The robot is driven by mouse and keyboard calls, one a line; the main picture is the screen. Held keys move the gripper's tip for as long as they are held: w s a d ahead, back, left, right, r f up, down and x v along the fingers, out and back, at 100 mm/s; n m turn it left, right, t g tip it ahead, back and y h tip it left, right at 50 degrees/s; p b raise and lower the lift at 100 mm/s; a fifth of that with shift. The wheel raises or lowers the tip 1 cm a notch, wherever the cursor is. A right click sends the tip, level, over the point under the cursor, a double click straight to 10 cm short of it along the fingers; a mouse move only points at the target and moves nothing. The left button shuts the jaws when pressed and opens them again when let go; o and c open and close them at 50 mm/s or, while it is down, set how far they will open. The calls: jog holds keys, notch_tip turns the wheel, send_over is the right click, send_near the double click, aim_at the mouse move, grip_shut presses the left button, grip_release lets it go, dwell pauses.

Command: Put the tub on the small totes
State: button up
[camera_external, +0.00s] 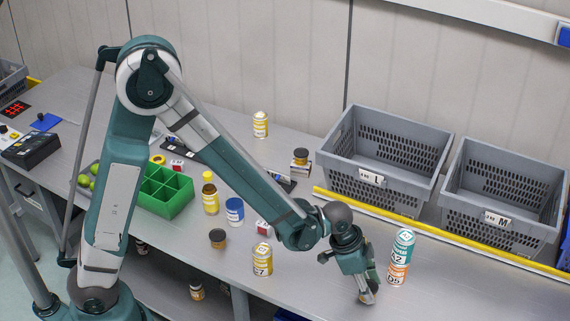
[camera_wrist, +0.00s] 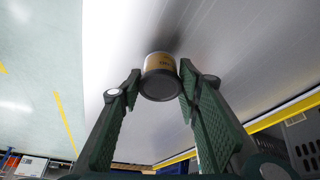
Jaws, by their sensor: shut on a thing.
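A small tub (camera_wrist: 160,78) with a dark grey end and a tan label is between the fingertips of my gripper (camera_wrist: 160,82) in the wrist view. My gripper (camera_external: 367,290) is shut on it, low near the table's front edge in the external view, where the tub is mostly hidden by the fingers. Two grey totes stand at the back right: one labelled L (camera_external: 345,172) and one labelled M (camera_external: 470,207).
Stacked cans, teal (camera_external: 403,243) over orange (camera_external: 397,275), stand just right of my gripper. A yellow strip (camera_external: 440,234) runs before the totes.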

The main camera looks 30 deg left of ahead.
jog(key=shift+f, duration=0.8)
jog(key=shift+f, duration=0.15)
jog(key=o, duration=0.9)
jog(key=shift+r, duration=0.2)
jog(key=shift+p+v, duration=0.6)
jog(key=shift+v, duration=5.35)
jog(key=shift+s+a, duration=0.1)
